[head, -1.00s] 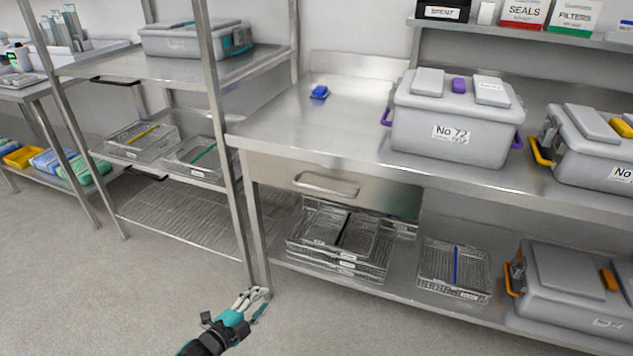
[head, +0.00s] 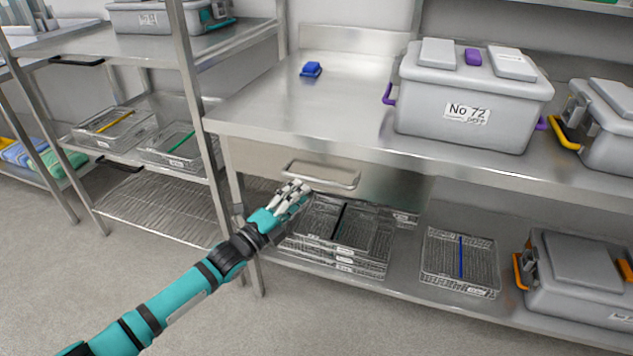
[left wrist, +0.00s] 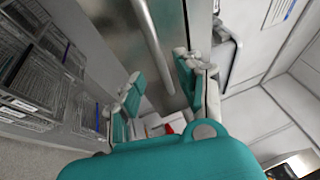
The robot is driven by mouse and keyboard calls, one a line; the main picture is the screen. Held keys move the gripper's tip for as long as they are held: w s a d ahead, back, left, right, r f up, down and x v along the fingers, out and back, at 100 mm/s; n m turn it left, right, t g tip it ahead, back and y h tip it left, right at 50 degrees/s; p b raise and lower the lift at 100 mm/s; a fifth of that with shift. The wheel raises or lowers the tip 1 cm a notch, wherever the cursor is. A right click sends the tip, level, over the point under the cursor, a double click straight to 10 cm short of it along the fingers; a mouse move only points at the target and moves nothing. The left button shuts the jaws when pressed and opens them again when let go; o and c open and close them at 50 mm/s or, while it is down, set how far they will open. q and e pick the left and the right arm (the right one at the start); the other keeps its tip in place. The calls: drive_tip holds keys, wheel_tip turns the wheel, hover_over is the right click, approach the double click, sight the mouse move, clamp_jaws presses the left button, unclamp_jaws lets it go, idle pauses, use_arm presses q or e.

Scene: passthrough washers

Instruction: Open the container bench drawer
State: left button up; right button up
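The bench drawer (head: 258,160) sits under the steel bench top at the left and looks shut, its front flush under the top. Its bar handle (head: 338,182) runs across the front. My left gripper (head: 297,187) is at the left part of the handle, seeming just in front of it. In the left wrist view the gripper (left wrist: 158,72) is open, its fingers apart, with the handle bar (left wrist: 148,38) running toward the gap between them. I cannot tell whether a finger touches the bar. My right gripper is not in view.
A grey container labelled No 72 (head: 420,112) and a blue item (head: 311,69) stand on the bench top (head: 345,105). A bench leg (head: 236,190) stands beside my left arm. The floor in front is clear.

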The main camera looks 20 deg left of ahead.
sight(317, 181)
use_arm(q)
drive_tip(key=x, duration=0.6)
drive_tip(key=shift+w+d+b, duration=0.1)
drive_tip(key=shift+w+b, duration=0.15)
drive_tip(key=shift+b, duration=0.05)
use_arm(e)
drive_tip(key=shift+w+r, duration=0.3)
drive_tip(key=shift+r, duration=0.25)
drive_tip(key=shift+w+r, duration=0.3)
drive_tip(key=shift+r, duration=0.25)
use_arm(q)
clamp_jaws()
